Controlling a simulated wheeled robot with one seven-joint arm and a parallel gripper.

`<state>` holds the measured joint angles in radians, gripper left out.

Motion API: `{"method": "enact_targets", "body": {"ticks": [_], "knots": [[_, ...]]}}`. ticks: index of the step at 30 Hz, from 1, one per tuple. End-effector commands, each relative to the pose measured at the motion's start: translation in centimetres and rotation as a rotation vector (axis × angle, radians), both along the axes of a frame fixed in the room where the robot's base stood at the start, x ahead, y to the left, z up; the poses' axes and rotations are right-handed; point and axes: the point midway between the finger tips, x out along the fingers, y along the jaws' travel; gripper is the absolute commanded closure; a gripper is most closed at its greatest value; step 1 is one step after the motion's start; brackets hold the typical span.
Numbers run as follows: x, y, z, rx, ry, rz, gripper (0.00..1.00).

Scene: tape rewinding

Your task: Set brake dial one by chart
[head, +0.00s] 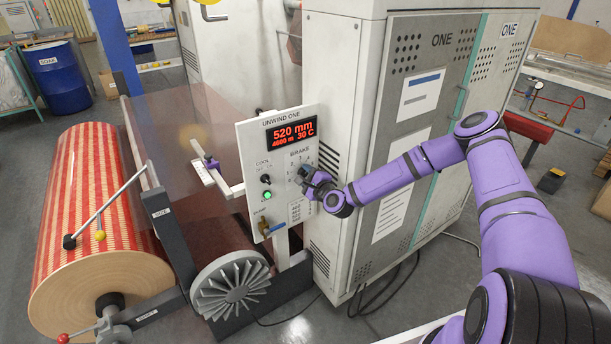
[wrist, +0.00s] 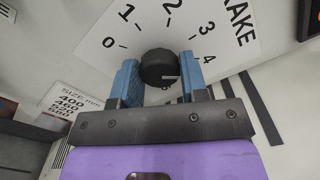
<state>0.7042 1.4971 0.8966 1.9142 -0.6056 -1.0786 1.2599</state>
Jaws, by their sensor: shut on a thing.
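The panel UNWIND ONE (head: 250,150) has a red display (head: 292,133) reading 520 mm and 30 C. Its black brake dial (wrist: 158,66) has numbers 0 to 4 around its upper side in the wrist view. A small pale mark shows on the dial's lower right; I cannot tell which number it stands for. My gripper (head: 308,178) is at the panel, its blue fingers (wrist: 160,78) shut on the dial from both sides. It largely hides the dial in the head view. A size chart (wrist: 72,105) listing 400, 460, 520 and 580 is partly visible; its other column is hidden.
A grey cabinet (head: 345,130) with papers stands right. A striped roll (head: 85,210) and finned wheel (head: 232,285) are at left and below.

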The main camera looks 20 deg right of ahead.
Motion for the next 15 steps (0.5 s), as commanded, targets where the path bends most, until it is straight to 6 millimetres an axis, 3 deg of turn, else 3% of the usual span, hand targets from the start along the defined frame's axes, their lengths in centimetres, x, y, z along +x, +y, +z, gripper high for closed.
{"method": "enact_targets", "body": {"ticks": [13,14,15], "knots": [[-0.04,-0.08,-0.14,0.008,0.005,-0.001,0.83],[-0.04,-0.08,-0.14,0.008,0.005,-0.001,0.55],[-0.04,-0.08,-0.14,0.008,0.005,-0.001,0.46]]}}
